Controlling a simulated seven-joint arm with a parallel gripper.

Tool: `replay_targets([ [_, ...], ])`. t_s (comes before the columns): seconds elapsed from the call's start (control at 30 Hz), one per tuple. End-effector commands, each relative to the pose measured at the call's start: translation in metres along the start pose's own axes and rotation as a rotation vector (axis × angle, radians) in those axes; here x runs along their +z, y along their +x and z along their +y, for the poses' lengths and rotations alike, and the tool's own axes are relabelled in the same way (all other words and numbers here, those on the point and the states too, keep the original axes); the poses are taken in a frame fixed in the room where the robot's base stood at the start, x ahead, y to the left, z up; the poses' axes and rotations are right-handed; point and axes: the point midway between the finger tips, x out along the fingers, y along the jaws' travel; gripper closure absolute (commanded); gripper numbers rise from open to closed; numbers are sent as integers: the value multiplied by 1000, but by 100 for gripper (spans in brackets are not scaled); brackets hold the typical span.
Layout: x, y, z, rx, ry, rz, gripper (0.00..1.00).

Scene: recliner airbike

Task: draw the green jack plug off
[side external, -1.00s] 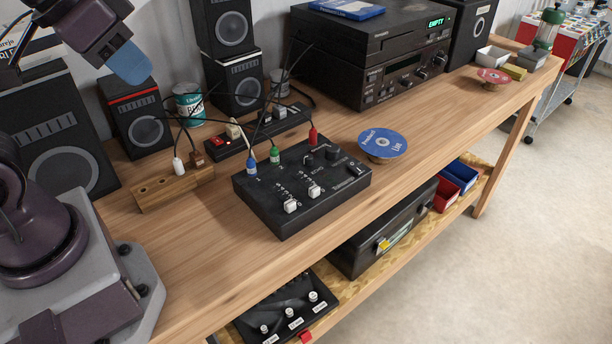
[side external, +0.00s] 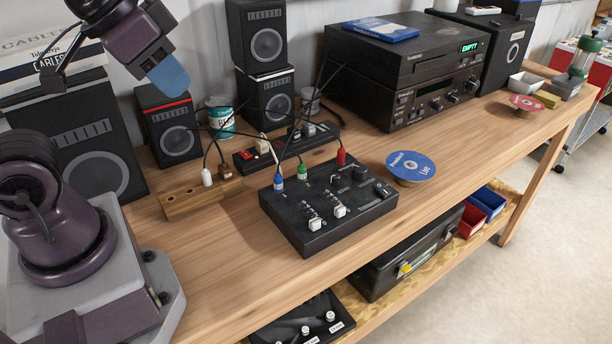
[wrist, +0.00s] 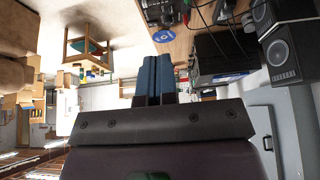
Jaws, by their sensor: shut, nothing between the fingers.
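The green jack plug (side external: 303,172) stands upright in the top rear edge of a black control box (side external: 330,225) on the bench. A dark cable rises from it. A blue plug (side external: 278,182) stands to its left and a red plug (side external: 341,156) to its right in the same box. My gripper (side external: 172,78), with blue fingers, is at the upper left in the side view, high and well apart from the plugs. In the wrist view the blue fingers (wrist: 157,76) are together with nothing between them. The green plug cannot be made out there.
A wooden block (side external: 200,198) with white and brown plugs and a power strip (side external: 285,145) lie left of and behind the box. Speakers (side external: 263,45) and a stereo stack (side external: 405,75) line the back. A blue disc (side external: 410,166) is at right. The bench front is clear.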

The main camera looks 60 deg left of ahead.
Motion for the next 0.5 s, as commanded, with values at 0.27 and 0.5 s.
replay_targets([
  [0.27, 0, 0, 0, 0, 0, 0, 100],
  [0.5, 0, 0, 1, 3, 6, -1, 82],
])
